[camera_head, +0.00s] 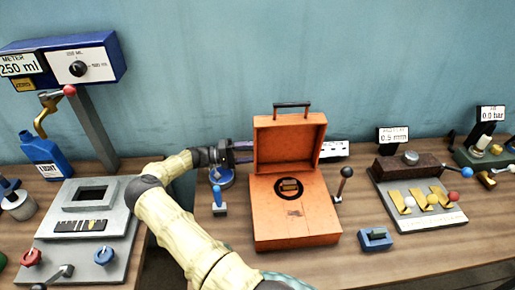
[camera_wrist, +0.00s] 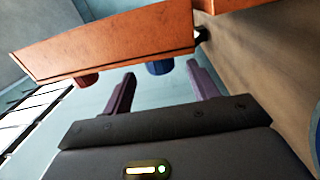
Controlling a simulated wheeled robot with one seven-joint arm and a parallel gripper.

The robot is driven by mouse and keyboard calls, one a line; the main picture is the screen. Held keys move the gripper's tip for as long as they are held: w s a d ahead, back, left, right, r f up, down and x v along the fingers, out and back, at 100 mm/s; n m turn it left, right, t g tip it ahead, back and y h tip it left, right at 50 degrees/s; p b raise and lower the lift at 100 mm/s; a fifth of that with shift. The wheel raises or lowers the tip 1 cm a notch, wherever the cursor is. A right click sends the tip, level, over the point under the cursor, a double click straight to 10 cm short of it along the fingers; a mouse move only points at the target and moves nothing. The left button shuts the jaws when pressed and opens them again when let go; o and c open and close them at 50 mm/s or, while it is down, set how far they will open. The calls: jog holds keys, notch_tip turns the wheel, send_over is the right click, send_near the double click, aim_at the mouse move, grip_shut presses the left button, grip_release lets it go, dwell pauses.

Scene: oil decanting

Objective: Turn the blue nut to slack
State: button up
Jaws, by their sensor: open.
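The blue nut (camera_wrist: 160,68) shows in the wrist view as a short blue cylinder at the lower edge of an orange panel (camera_wrist: 110,40). A dark red nut (camera_wrist: 86,80) sits on the same edge to its left. My gripper (camera_wrist: 161,71) is open, with one purple finger on each side of the blue nut in the picture. I cannot tell whether the fingers touch it. In the head view my gripper (camera_head: 243,151) is at the left edge of the raised lid (camera_head: 290,140) of an orange case (camera_head: 300,232). Neither nut shows there.
A blue stand (camera_head: 221,177) and a small blue-handled lever (camera_head: 219,200) are just below my gripper. A black-knobbed lever (camera_head: 343,183) stands right of the case. A grey panel (camera_head: 60,252) and a blue bottle (camera_head: 45,157) are at left; a gauge block (camera_head: 405,170) is at right.

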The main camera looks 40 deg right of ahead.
jog(key=x, duration=0.3)
jog(key=shift+p, duration=0.3)
jog(key=shift+a, duration=0.1)
jog(key=c, duration=1)
